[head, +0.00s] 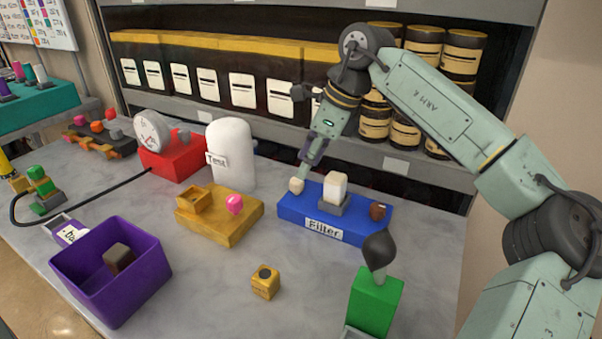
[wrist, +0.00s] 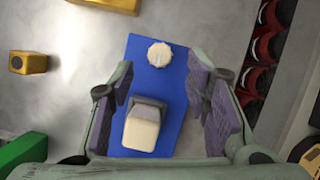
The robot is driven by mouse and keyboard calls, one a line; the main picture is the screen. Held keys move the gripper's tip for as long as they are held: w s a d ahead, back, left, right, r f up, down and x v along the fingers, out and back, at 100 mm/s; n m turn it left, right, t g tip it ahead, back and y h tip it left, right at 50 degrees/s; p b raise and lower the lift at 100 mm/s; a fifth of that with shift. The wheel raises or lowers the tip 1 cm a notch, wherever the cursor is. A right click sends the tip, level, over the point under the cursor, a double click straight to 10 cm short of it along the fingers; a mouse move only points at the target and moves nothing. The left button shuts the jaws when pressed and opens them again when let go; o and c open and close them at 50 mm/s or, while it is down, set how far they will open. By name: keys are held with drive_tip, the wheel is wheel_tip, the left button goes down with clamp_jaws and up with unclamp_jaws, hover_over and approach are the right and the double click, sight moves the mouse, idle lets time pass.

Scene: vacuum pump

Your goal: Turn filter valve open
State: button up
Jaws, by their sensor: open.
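The blue filter base (head: 288,212) carries the label "Filter" (head: 323,229). On it are a cream knob (head: 296,185) at the left, a cream block (head: 336,187) on a grey mount in the middle, and a brown knob (head: 377,211) at the right. My gripper (head: 306,164) is over the left end, close to the cream knob. In the wrist view, my open gripper (wrist: 162,66) shows a finger on each side of the blue base (wrist: 178,85), with the cream knob (wrist: 160,54) near the fingertips and the cream block (wrist: 141,135) between the fingers. I cannot tell whether they touch. The brown knob is hidden there.
A white tank (head: 231,153) stands behind a yellow base (head: 246,210) with a pink knob. A green block (head: 374,300) with a dark knob is in front. A purple bin (head: 140,290) and a small yellow cube (head: 265,282) are nearer. Shelves (head: 430,175) stand behind.

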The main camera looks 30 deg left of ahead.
drive_tip(key=v, duration=0.7)
drive_tip(key=shift+f, duration=0.1)
